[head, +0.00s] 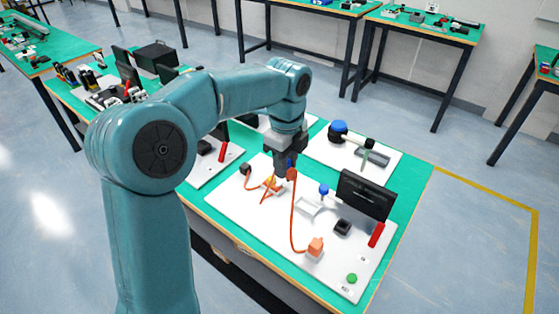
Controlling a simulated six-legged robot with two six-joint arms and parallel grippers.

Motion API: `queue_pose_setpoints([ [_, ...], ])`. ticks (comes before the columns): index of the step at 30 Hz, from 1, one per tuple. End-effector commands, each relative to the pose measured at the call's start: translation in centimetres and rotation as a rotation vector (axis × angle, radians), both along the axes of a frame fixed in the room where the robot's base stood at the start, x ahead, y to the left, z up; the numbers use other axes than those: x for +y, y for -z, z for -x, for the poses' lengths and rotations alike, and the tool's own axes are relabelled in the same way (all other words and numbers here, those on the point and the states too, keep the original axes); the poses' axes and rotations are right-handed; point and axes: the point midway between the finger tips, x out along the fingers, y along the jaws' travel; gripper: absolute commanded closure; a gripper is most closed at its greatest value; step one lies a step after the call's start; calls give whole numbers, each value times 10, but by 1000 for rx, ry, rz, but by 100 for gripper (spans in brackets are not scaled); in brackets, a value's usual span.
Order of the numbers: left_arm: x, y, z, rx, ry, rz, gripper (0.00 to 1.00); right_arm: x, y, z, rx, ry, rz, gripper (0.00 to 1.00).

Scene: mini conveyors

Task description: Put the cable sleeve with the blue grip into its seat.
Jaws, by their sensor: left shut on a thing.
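My left gripper (286,168) is above the white board, left of its middle, and is shut on a small part. A bit of blue (290,162) shows between the fingers, with an orange piece (292,175) just below; the fingers hide most of it. An orange cable (292,215) hangs from there and runs down to an orange block (315,246) on the board. Another orange piece with cable (271,184) lies on the board below left of the gripper. A black square block (342,227) is on the right part of the board; I cannot tell which part is the seat.
The white board (240,204) also carries a blue knob (323,189), a pale bracket (307,207), a dark upright panel (365,195), a red bar (376,235) and a green button (352,278). More boards stand behind on the green table (412,185).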

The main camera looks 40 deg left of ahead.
Motion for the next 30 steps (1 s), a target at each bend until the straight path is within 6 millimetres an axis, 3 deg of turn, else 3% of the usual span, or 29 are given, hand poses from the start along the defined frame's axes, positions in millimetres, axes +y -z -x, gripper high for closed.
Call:
queue_pose_setpoints([
  [30,-11,-3,-66,2,0,0,100,0,-64,0,0,0,0,57],
])
